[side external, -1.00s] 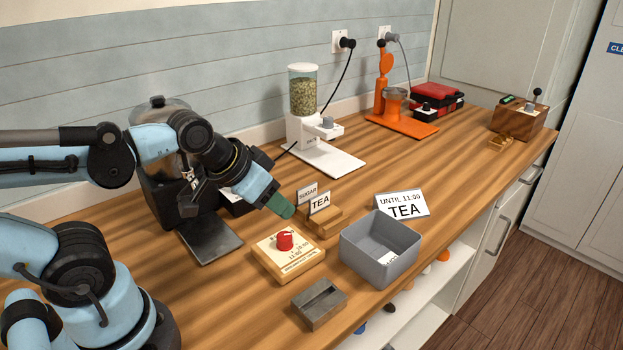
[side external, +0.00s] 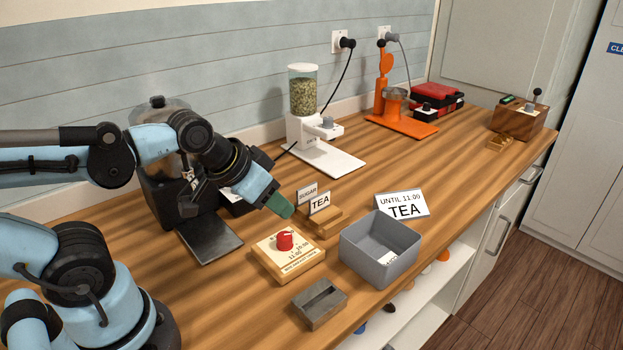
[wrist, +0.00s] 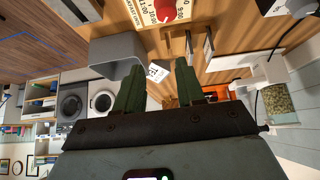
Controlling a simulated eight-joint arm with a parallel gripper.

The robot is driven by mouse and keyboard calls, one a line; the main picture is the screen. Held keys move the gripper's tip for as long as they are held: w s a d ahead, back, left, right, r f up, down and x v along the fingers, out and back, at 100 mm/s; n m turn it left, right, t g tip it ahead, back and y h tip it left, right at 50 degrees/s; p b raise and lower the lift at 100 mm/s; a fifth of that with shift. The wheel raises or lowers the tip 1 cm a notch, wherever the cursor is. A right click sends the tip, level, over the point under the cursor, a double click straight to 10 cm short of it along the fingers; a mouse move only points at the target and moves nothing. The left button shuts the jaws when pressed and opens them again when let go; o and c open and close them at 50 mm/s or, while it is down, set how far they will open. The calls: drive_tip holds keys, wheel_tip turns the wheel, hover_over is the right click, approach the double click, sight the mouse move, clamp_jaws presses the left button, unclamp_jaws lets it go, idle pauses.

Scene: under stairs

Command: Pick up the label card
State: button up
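Two small white label cards stand upright in a slotted wooden holder (side external: 326,222): a SUGAR card (side external: 308,194) behind and a TEA card (side external: 320,203) in front. In the wrist view the cards show nearly edge-on, right of the fingers. My gripper (side external: 280,205) is just left of the holder, above the counter. In the wrist view its green fingers (wrist: 157,90) are apart with nothing held between them; a white sign (wrist: 157,72) shows in the background of the gap.
A wooden block with a red knob (side external: 285,239) sits below my gripper, with a grey slotted block (side external: 319,303) in front. A tented TEA sign (side external: 402,206) stands behind the bin. A grain dispenser (side external: 304,110) and orange press (side external: 385,90) are farther back.

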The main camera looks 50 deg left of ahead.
drive_tip(key=r+g, duration=0.1)
drive_tip(key=g, duration=0.6)
hover_over(320, 195)
wheel_tip(320, 195, down, 11)
drive_tip(key=shift+f, duration=0.2)
idle(0.5)
drive_tip(key=shift+c, duration=0.4)
clamp_jaws()
